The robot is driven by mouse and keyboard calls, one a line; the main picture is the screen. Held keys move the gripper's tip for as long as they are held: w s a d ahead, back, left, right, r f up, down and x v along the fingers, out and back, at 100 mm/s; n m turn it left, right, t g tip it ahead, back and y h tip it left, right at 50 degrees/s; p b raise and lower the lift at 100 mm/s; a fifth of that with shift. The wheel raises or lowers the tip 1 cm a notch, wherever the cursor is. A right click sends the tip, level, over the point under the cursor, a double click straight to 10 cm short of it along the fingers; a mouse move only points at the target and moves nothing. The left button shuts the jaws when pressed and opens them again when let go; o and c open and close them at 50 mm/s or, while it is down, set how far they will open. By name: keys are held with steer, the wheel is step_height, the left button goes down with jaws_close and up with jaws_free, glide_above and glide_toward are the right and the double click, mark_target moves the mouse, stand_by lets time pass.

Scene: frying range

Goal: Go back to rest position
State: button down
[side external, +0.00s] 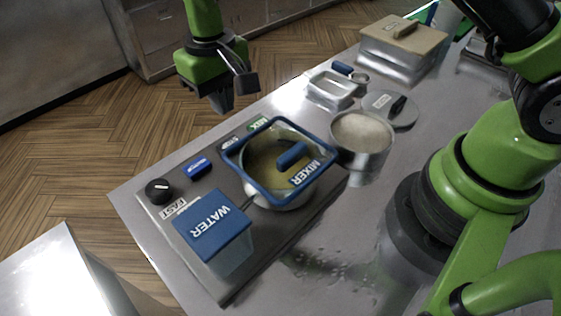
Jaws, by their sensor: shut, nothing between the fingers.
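My gripper (234,106) hangs at the top middle of the side external view, green and dark grey, pointing down. It is shut with nothing held. It is above and beyond the worktop's far edge, apart from every object, with the wood floor showing behind it. My green arm stands on the worktop at the right, and its upper links run out of the picture.
The steel worktop (331,259) holds a blue-framed mixer (236,170), a blue WATER container (214,226), a black knob (158,190) and a blue switch (195,166). A pot of pale contents (361,131), a round lid (382,106), a small steel tray (331,92) and a lidded container (403,43) stand behind.

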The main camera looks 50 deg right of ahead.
steer(key=s+d+r+m+t+y, duration=0.15)
steer(key=s+d+r, duration=0.25)
steer(key=r, duration=0.4)
steer(key=s+d+r+m+t, duration=0.1)
steer(key=s+d+r+t, duration=0.2)
steer(key=r, duration=0.5)
steer(key=s+d+r+t, duration=0.1)
steer(key=s+d, duration=0.1)
steer(key=s, duration=0.5)
steer(key=s+d+r+m+t, duration=0.1)
steer(key=s+d+r, duration=0.1)
steer(key=s, duration=0.6)
steer(key=shift+d+r+t, duration=0.15)
steer(key=shift+d+t, duration=0.15)
steer(key=shift+t, duration=0.05)
